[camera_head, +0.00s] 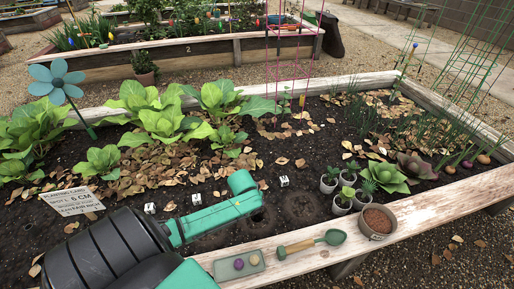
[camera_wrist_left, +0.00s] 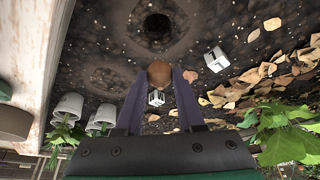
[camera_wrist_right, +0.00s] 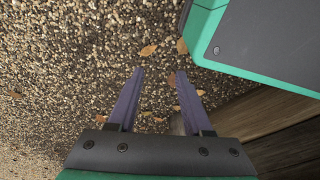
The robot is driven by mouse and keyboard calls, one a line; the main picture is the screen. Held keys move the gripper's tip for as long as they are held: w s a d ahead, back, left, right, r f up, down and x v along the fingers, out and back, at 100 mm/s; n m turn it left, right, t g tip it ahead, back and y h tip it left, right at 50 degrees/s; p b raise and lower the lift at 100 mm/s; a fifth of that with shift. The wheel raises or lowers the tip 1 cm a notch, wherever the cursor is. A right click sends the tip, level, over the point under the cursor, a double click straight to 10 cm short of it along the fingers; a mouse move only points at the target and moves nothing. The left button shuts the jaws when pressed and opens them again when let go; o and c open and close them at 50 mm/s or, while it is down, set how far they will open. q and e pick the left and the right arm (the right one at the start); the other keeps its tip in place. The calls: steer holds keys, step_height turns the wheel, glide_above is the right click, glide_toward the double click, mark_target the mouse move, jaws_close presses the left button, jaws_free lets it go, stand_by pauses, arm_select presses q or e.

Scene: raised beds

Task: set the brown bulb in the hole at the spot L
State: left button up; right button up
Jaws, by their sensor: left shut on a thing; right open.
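My left gripper (camera_wrist_left: 160,80) is shut on a round brown bulb (camera_wrist_left: 159,72), held between its fingertips above the soil. In the left wrist view a dark open hole (camera_wrist_left: 158,26) lies in the soil beyond the bulb, apart from it. Another shallow soil hollow (camera_wrist_left: 108,84) lies left of the bulb. White marker cubes stand near the hollows, one cube (camera_wrist_left: 156,97) close below the bulb in the picture and another (camera_wrist_left: 215,59) to the right; I cannot read their letters surely. In the head view my left forearm hides part of the soil. My right gripper (camera_wrist_right: 168,82) is open and empty over gravel.
A small tray (camera_head: 226,273) with two bulbs and a green trowel (camera_head: 333,237) lie on the front board. Small potted succulents (camera_head: 342,203) and a brown bowl (camera_head: 376,222) stand at the right. Leafy plants (camera_head: 165,120) and a sign (camera_head: 72,201) are at the left.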

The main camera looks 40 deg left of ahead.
arm_select(q)
step_height(320, 180, down, 4)
steer(key=b, duration=0.4)
steer(key=shift+r, duration=0.15)
step_height(320, 180, down, 5)
steer(key=b, duration=0.3)
steer(key=shift+f+b, duration=0.2)
steer(key=shift+b, duration=0.1)
arm_select(e)
steer(key=w+a+r, duration=0.1)
steer(key=w+r, duration=0.1)
steer(key=r, duration=0.7)
steer(key=w+a+r+y, duration=0.1)
steer(key=a+r, duration=0.1)
steer(key=r, duration=0.6)
steer(key=shift+w+r, duration=0.4)
arm_select(q)
steer(key=o, duration=1.1)
steer(key=shift+c, duration=0.2)
